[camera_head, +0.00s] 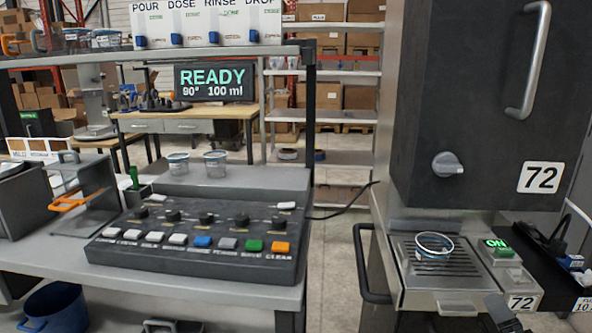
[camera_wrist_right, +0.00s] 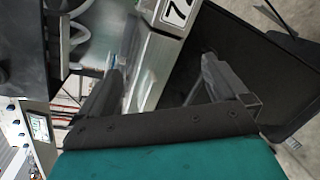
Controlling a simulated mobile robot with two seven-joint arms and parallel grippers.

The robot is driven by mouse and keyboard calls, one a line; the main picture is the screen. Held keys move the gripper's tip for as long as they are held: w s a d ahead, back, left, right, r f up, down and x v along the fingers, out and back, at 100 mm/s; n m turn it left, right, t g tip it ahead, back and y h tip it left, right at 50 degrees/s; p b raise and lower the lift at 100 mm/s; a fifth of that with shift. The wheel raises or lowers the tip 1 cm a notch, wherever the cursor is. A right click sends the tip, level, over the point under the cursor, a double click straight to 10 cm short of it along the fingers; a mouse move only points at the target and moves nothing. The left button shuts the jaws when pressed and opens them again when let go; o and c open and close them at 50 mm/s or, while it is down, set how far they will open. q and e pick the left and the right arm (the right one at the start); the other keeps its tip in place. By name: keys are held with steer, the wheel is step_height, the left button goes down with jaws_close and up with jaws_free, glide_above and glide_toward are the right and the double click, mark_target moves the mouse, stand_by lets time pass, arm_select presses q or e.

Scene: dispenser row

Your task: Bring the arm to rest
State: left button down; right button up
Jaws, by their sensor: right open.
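My right gripper (camera_wrist_right: 163,62) is open in its wrist view, with two dark fingers spread apart and nothing held between them. Beyond the fingers are a metal front edge and a white "72" label (camera_wrist_right: 177,14). In the head view, a dark piece that looks like part of my right gripper (camera_head: 508,314) shows at the bottom right, just below the station's "72" label. My left gripper is not clearly in view.
A dark cabinet (camera_head: 470,120) with a knob and handle hangs above the drip tray. A lit green switch (camera_head: 497,244) is beside it. At left, a button panel (camera_head: 190,232) sits on the bench, two cups (camera_head: 215,163) behind it. A blue bucket (camera_head: 60,306) is below.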

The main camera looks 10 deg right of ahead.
steer(key=s+a+f+m+g, duration=0.65)
steer(key=s+f+m, duration=0.2)
steer(key=m, duration=0.35)
steer(key=s+a+f+m+g+y, duration=0.3)
steer(key=s+a+m+g+y, duration=0.3)
steer(key=a, duration=0.6)
steer(key=w+a+f+t+y+p, duration=0.1)
steer(key=w+a+f+t+p, duration=0.1)
steer(key=w+f+t, duration=0.5)
steer(key=shift+a+t+y, duration=0.4)
steer(key=shift+a+t, duration=0.05)
steer(key=shift+t, duration=0.2)
